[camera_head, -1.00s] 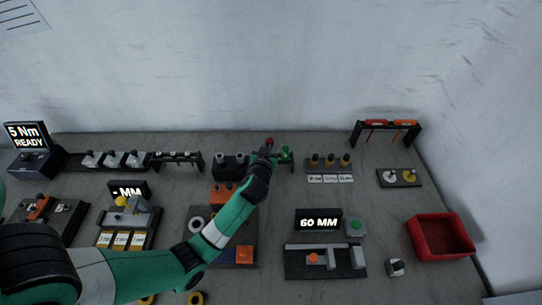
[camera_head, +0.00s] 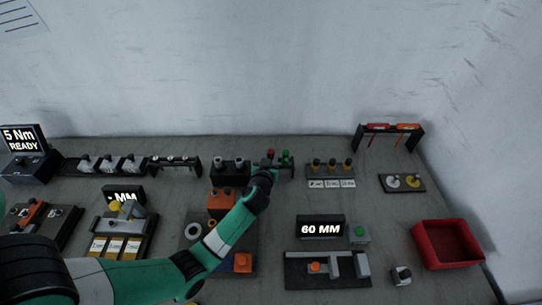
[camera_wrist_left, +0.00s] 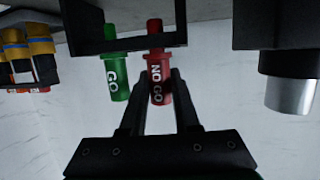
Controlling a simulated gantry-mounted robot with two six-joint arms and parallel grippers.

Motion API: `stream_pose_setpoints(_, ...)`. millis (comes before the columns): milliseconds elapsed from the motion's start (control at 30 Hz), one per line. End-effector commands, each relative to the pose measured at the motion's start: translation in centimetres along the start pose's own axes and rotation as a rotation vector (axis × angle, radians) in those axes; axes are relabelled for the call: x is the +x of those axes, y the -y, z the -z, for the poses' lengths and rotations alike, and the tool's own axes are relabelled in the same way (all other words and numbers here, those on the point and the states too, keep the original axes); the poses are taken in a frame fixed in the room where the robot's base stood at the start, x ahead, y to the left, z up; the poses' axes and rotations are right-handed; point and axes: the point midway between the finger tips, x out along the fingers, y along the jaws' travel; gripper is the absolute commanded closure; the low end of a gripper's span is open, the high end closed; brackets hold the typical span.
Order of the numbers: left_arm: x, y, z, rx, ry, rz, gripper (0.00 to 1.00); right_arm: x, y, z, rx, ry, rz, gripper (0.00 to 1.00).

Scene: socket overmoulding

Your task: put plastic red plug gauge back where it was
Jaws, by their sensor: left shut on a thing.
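The red plug gauge, marked NO GO (camera_wrist_left: 159,72), is at the dark rack (camera_wrist_left: 88,46), beside the green GO gauge (camera_wrist_left: 117,75). The red gauge's collar is close to the rack's bar, at nearly the same level as the green one's; I cannot tell whether it rests on it. My left gripper (camera_wrist_left: 160,92) is shut on the red gauge, one finger on each side. In the head view, the red top (camera_head: 270,153) and green top (camera_head: 286,156) stand side by side above my left gripper (camera_head: 267,168). My right gripper is not in view.
A dark block with grey pegs (camera_head: 230,168) is just left of the gauges. A red bin (camera_head: 446,244) is at the right edge.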

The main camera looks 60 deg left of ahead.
Motion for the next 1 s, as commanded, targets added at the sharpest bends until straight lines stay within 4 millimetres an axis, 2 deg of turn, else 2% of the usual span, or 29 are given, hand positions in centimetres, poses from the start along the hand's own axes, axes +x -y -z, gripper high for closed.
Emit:
stream_pose_setpoints(167, 0.2, 0.0, -0.5, 0.000, -0.001, 0.000, 1.00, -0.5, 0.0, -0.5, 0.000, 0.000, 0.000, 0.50)
stream_pose_setpoints(200, 0.1, 0.0, -0.4, 0.000, 0.000, 0.000, 0.65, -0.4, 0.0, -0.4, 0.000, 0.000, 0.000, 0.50)
stream_pose_setpoints(333, 0.1, 0.0, -0.4, 0.000, 0.000, 0.000, 0.41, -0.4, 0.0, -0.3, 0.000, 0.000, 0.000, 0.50)
stream_pose_setpoints(633, 0.1, 0.0, -0.3, 0.000, 0.000, 0.000, 0.40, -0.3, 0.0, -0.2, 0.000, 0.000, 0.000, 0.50)
stream_pose_setpoints(800, -0.4, 0.0, 1.4, 0.001, 0.000, 0.001, 0.40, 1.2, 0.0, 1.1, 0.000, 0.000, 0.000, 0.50)
stream_pose_setpoints(867, -1.6, -0.1, 0.9, 0.003, 0.001, -0.002, 0.40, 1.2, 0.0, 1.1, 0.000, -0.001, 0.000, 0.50)
stream_pose_setpoints(1000, -5.4, -0.1, 0.9, 0.003, 0.002, -0.004, 0.40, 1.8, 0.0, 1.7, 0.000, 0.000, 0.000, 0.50)
